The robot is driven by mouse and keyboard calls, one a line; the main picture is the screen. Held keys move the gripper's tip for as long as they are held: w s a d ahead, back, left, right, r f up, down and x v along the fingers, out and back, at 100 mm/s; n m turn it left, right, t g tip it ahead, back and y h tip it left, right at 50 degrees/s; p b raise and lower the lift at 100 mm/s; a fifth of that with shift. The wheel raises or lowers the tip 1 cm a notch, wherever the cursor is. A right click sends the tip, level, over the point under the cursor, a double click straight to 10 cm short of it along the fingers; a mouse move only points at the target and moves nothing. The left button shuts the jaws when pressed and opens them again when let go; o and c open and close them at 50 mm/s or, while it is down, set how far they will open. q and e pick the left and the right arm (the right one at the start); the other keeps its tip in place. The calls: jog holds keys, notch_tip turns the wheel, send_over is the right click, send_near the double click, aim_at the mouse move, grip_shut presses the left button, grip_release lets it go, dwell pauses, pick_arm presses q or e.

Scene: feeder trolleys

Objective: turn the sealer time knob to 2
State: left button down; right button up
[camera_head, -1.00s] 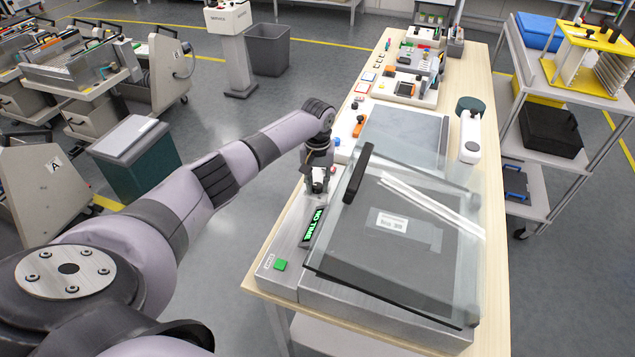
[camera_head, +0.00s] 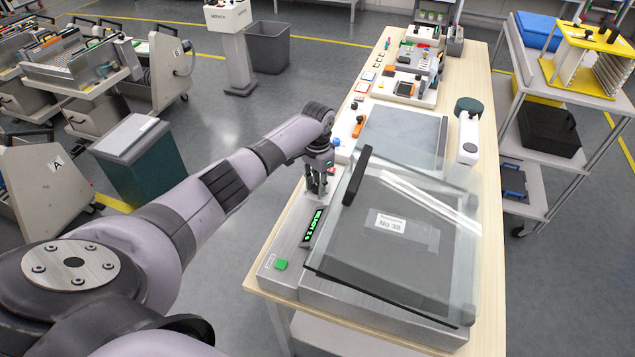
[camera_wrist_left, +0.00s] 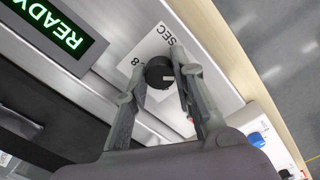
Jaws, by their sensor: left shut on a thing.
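The vacuum sealer (camera_head: 350,305) stands at the near end of the bench, under a clear lid with a black handle bar (camera_head: 358,175). Its time knob (camera_wrist_left: 159,72) is a small black round knob on a white dial plate marked "SEC" and "8"; the other marks are partly hidden. My left gripper (camera_head: 317,188) points down at the sealer's panel. In the left wrist view, my left gripper (camera_wrist_left: 160,78) has its two fingers shut on the knob, one on each side. The sealer's green display (camera_wrist_left: 55,28) reads "READY"; in the head view the display (camera_head: 313,226) is too small to read fully. My right gripper is not in view.
A green button (camera_head: 281,265) is on the sealer's near left corner. A white bottle (camera_head: 469,140) stands beyond the lid on the right. More devices fill the bench's far end. A shelf trolley (camera_head: 540,130) stands to the right; a grey floor gap lies between.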

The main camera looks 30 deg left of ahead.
aim_at(317, 186)
pick_arm(q)
jog(key=shift+w+r+m, duration=0.1)
jog(key=shift+m, duration=1.4)
jog(key=c, duration=1.3)
grip_release()
jog(key=shift+c, duration=0.2)
notch_tip(317, 186, up, 12)
